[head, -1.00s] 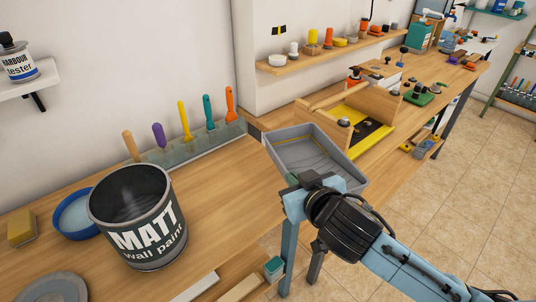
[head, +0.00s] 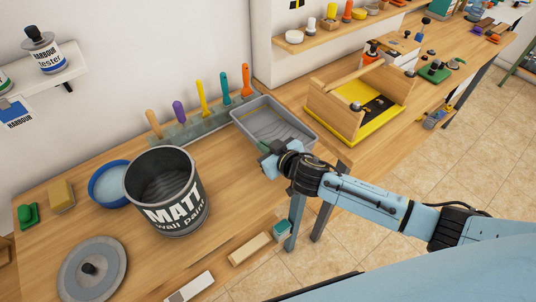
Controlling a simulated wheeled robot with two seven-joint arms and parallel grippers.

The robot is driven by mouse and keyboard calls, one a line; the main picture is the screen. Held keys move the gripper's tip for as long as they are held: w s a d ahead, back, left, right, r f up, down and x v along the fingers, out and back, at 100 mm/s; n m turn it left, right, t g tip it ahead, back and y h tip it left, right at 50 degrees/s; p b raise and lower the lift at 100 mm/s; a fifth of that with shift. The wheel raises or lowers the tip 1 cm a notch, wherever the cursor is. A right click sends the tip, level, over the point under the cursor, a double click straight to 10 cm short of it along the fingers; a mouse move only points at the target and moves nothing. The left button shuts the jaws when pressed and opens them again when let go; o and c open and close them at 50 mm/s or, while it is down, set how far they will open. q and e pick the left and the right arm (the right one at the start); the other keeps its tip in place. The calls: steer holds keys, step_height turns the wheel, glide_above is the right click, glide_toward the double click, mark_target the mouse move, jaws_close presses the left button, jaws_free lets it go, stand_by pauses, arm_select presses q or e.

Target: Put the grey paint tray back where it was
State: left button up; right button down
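The grey paint tray (head: 290,138) is near the middle of the head view, close to the right end of the rack of scrapers. My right gripper (head: 270,158) is shut on the tray's near rim, with its arm coming in from the right. The fingertips are partly hidden by the wrist and the rim. The tray looks about level; I cannot tell whether it touches the bench or hangs just above it. My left gripper is not in view.
A paint can (head: 168,200) stands left of the tray on the workbench (head: 140,277). The scraper rack (head: 200,127) runs along the wall behind. A wooden carrier with a yellow base (head: 343,124) stands to the right. Bare bench lies between can and tray.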

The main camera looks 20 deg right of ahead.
step_height(320, 180, down, 7)
steer(key=shift+r+b, duration=0.15)
steer(key=shift+b, duration=0.7)
steer(key=c, duration=2.1)
jaws_free()
steer(key=o, duration=0.4)
steer(key=v, duration=1.2)
steer(key=shift+r+p, duration=0.1)
steer(key=shift+p, duration=0.3)
